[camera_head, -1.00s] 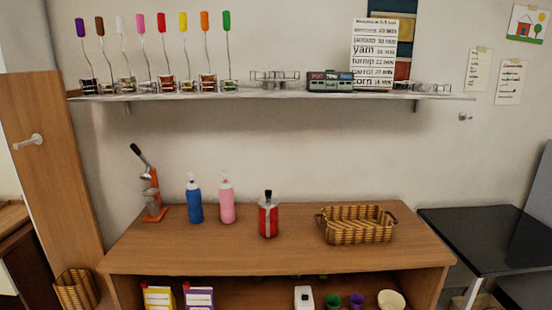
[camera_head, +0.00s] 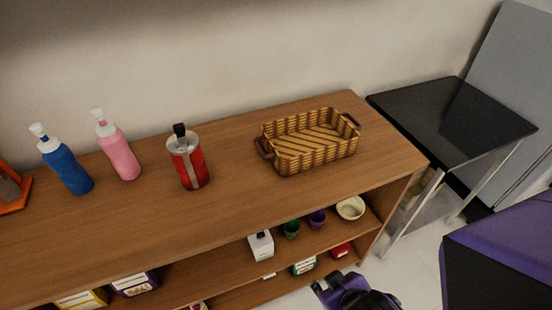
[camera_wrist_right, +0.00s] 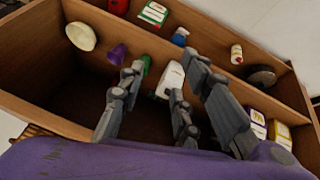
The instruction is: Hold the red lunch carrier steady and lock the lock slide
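The red lunch carrier (camera_head: 195,170) stands upright on the wooden counter in the head view, between the pink bottle and the basket. It has a black handle on top and a pale metal strip down its front. The lock slide is too small to make out. My right gripper (camera_head: 350,288) is low at the bottom of the head view, in front of the shelves and well away from the carrier. In the right wrist view its fingers (camera_wrist_right: 163,78) are spread and hold nothing. The carrier is not in that view. My left gripper is not in view.
A blue bottle (camera_head: 67,168) and a pink bottle (camera_head: 119,153) stand left of the carrier. A wicker basket (camera_head: 310,158) sits to its right. The counter (camera_head: 230,220) in front is clear. Lower shelves hold boxes and cups. A black table (camera_head: 455,120) stands at right.

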